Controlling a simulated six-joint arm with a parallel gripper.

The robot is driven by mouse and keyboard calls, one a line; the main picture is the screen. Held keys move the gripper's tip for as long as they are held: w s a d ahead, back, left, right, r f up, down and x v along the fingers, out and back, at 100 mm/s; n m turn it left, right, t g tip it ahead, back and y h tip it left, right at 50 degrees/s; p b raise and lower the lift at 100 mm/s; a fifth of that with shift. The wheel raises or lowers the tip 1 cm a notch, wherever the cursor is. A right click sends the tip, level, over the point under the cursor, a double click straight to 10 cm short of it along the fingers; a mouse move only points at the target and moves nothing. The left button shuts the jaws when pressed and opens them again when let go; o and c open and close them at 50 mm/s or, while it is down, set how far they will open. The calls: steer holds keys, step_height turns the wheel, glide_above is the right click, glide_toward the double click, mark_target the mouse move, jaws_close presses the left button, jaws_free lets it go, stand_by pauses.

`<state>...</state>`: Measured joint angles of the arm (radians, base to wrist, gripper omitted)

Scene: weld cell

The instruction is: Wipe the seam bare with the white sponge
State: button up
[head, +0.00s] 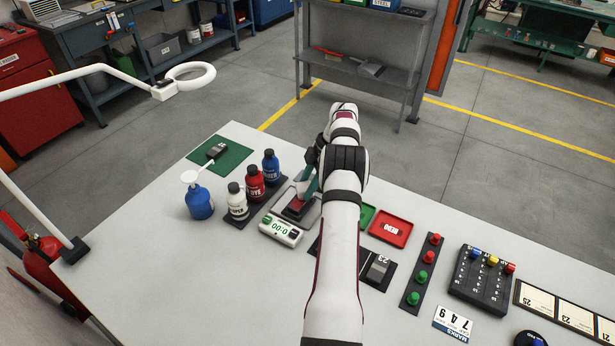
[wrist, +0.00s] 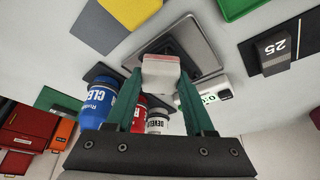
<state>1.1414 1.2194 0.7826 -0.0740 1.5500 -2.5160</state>
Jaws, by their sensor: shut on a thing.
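My gripper (wrist: 164,82) is shut on the white sponge (wrist: 162,72), held between its green fingers in the wrist view. A reddish band shows along one edge of the sponge. It is over a dark workpiece (wrist: 183,58) on a grey tray (wrist: 205,43). In the head view my gripper (head: 308,187) is at the workpiece, where some red shows (head: 296,206). The sponge and fingers hide much of the workpiece, so I cannot see the seam clearly or tell whether the sponge touches it.
Blue (head: 270,166), red (head: 255,183) and white (head: 237,201) bottles stand close left of the tray, with a blue pump bottle (head: 200,203) farther left. A timer (head: 281,230) reads 0:00 in front. A red REDO tray (head: 390,229) and a dark block (head: 379,268) lie right of my arm.

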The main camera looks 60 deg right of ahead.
mark_target(307, 186)
steer(key=shift+a+f, duration=0.15)
steer(key=shift+a, duration=1.7)
steer(key=shift+a+f, duration=0.15)
steer(key=shift+a, duration=1.65)
jaws_close()
steer(key=shift+d+r, duration=0.1)
steer(key=shift+d, duration=3.5)
steer(key=shift+d+r, duration=0.1)
steer(key=shift+r, duration=0.05)
step_height(307, 186, up, 7)
steer(key=shift+r, duration=0.35)
